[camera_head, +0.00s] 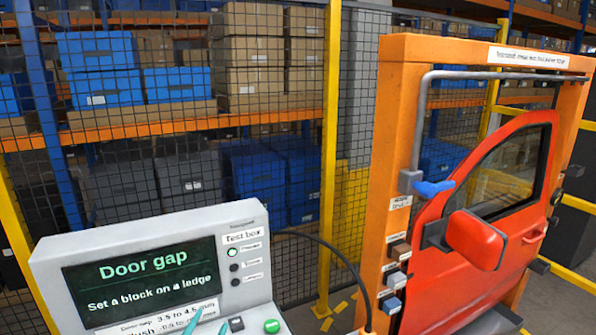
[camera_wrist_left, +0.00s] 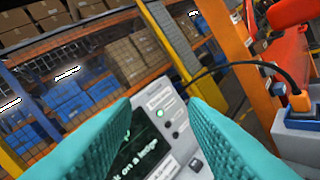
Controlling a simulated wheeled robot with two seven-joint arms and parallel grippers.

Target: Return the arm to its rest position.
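My left gripper (camera_head: 210,322) shows only as small teal fingertips at the bottom edge of the head view, in front of the test box (camera_head: 150,255). In the left wrist view, the two teal fingers of my left gripper (camera_wrist_left: 160,115) stand apart with nothing between them. The test box (camera_wrist_left: 157,105) shows through the gap, its screen partly covered by a finger. The screen reads "Door gap" and "Set a block on a ledge". Most of my left arm is out of view. My right gripper is in neither view.
A red car door (camera_head: 460,262) stands in an orange frame (camera_head: 395,120) at the right, with a blue-ended handle (camera_head: 434,188) on a grey bar. Small blocks (camera_head: 396,280) sit on the frame's post. A black cable (camera_head: 340,258) runs between. Mesh fence and shelves stand behind.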

